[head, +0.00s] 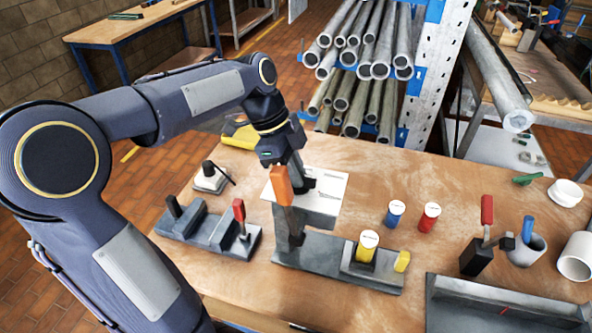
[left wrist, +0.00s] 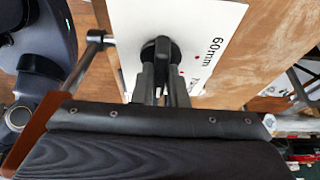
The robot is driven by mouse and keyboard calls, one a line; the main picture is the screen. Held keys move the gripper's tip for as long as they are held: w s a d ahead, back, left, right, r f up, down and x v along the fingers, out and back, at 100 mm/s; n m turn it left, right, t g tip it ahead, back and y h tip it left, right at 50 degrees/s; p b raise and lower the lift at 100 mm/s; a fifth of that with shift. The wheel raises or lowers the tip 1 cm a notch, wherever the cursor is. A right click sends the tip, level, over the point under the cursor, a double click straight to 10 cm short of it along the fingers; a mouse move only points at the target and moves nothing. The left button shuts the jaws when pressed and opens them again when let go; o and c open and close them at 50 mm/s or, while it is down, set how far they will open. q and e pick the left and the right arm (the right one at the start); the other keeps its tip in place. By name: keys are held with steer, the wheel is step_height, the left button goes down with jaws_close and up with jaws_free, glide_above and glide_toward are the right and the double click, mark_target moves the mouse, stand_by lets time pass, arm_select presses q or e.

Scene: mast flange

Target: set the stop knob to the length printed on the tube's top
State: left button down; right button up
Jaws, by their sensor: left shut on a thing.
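A white dial plate (head: 325,188) lies on top of a grey block behind an upright orange lever (head: 281,186). My left gripper (head: 302,183) reaches down over this plate. In the left wrist view my left gripper (left wrist: 160,88) is shut on the black stop knob (left wrist: 158,48), which stands on the plate (left wrist: 205,20). Beside it, "60mm" and part of another marking with red dots are visible; the knob's pointing direction is unclear. A yellow tube (head: 367,246) with a white printed top stands in the grey fixture (head: 318,262); its print is too small to read.
A blue tube (head: 395,213) and a red tube (head: 429,217) stand behind the yellow one. A grey fixture with a red handle (head: 239,211) is at left. A red-handled clamp (head: 478,253), cups (head: 575,257) and a grey tray (head: 500,306) are at right.

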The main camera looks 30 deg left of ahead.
arm_select(q)
steer(key=c, duration=1.4)
jaws_free()
steer(key=shift+c, duration=0.2)
steer(key=v, duration=0.8)
